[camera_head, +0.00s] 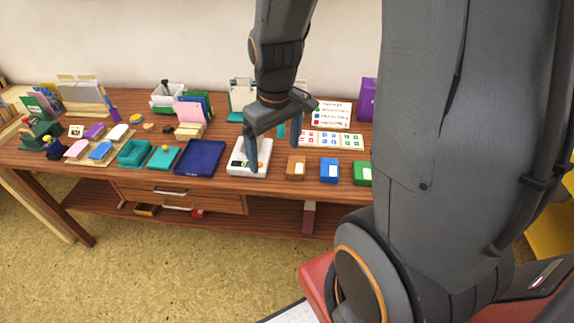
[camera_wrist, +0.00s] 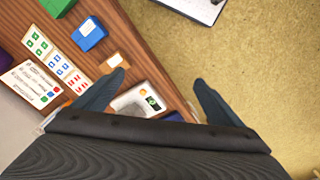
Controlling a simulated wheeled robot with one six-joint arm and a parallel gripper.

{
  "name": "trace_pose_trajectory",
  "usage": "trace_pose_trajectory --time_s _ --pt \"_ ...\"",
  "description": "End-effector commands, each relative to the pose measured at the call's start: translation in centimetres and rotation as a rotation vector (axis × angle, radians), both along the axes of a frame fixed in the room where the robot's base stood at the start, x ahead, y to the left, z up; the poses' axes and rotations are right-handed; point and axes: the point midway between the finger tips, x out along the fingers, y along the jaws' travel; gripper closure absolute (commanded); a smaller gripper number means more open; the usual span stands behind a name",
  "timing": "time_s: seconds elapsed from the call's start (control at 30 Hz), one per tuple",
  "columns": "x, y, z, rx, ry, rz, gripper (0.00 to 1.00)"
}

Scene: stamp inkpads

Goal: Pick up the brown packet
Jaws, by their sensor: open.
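The brown packet (camera_head: 296,167) lies near the table's front edge, between the white scale and the blue packet. It has a pale label. In the wrist view the brown packet (camera_wrist: 112,62) shows just beyond the left fingertip, partly hidden by it. My gripper (camera_head: 274,160) is open and empty above the table, over the area of the white scale and left of the packet. In the wrist view my gripper (camera_wrist: 160,78) has its fingers spread wide, with the scale and the table edge showing between them.
The white scale (camera_head: 246,168) bears a small orange thing. The blue packet (camera_head: 329,171) and green packet (camera_head: 362,173) lie to the right. Printed cards (camera_head: 331,139) lie behind. A dark blue tray (camera_head: 200,158) is left of the scale. Floor is clear in front.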

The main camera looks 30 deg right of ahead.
Motion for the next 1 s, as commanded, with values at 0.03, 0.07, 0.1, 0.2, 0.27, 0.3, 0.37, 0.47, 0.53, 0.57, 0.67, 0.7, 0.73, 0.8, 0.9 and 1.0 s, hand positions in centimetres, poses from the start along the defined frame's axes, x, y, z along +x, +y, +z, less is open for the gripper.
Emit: trace_pose_trajectory --time_s 0.03,0.07,0.1,0.2,0.27,0.3,0.37,0.47,0.53,0.57,0.67,0.7,0.73,0.8,0.9,1.0 --pt "1.6 -1.4 -1.2 -0.006 0.017 0.069 0.09" --pt "2.6 -2.1 -1.8 -0.011 0.025 0.12 0.09" --pt "3.8 -3.2 -2.6 -0.016 0.034 0.188 0.09" --pt "6.3 -5.9 -5.0 -0.024 0.054 0.353 0.09" --pt "7.6 -7.5 -6.3 -0.027 0.064 0.442 0.09" --pt "8.2 -8.5 -7.2 -0.027 0.071 0.495 0.09" --pt "9.0 -9.8 -8.4 -0.027 0.079 0.565 0.09" --pt "9.9 -11.5 -9.9 -0.028 0.087 0.655 0.09" --pt "10.3 -12.2 -10.6 -0.027 0.09 0.695 0.09" --pt "10.4 -12.4 -10.8 -0.027 0.09 0.707 0.09" --pt "10.4 -12.8 -11.5 -0.026 0.093 0.728 0.09" --pt "10.5 -12.8 -11.8 -0.026 0.093 0.731 0.09" --pt "10.5 -12.8 -12.0 -0.026 0.093 0.731 0.09" --pt "10.4 -12.8 -12.7 -0.026 0.093 0.731 0.09" --pt "10.4 -12.7 -13.5 -0.027 0.093 0.73 0.09" --pt "10.4 -12.6 -14.0 -0.027 0.093 0.729 0.09"
